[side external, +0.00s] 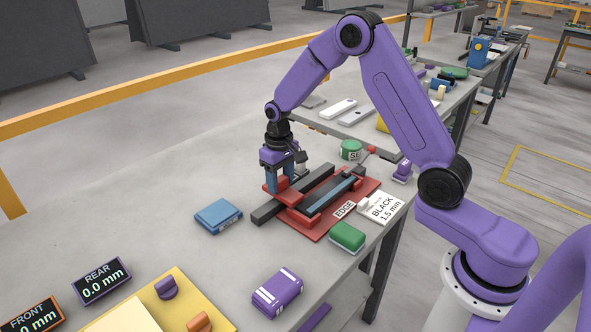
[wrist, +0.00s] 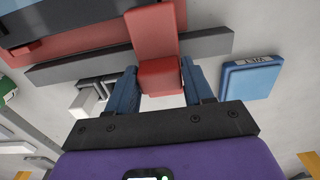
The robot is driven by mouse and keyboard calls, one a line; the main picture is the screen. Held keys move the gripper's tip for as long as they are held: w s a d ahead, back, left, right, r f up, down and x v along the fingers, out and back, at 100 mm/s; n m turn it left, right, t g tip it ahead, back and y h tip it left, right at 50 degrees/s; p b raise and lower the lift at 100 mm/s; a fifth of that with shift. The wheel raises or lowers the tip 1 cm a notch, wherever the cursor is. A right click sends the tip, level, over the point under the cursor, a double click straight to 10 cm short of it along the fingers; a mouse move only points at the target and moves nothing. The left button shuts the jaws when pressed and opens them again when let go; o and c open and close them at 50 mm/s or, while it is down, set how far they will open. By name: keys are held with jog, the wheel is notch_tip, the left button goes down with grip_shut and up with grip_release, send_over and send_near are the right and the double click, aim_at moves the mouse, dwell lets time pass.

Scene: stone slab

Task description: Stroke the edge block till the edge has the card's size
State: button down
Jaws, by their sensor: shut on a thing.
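My gripper (side external: 282,178) is at the left end of the red fixture (side external: 312,232), which carries the label EDGE (side external: 344,209). Its blue fingers, also in the wrist view (wrist: 159,88), are shut on a red block (wrist: 158,75). The block's longer red part reaches across a dark grey bar (wrist: 205,46). In the side view the bar (side external: 266,212) sticks out past the fixture's front left. The block's contact face is hidden. A white card (side external: 386,206) reading BLACK 1.5 mm lies right of the fixture. The REAR (side external: 102,280) and FRONT (side external: 35,313) displays both read 0.0 mm.
A blue block (side external: 218,216) lies left of the fixture. A green-topped block (side external: 347,236) and a purple block (side external: 277,292) lie nearer the front edge. A yellow tray (side external: 190,290) is at front left.

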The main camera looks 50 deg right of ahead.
jog(key=a, duration=0.6)
jog(key=shift+a+r, duration=0.1)
jog(key=shift+a, duration=0.05)
jog(key=c, duration=0.5)
grip_release()
jog(key=shift+r, duration=0.4)
notch_tip(320, 180, up, 17)
jog(key=shift+f, duration=0.2)
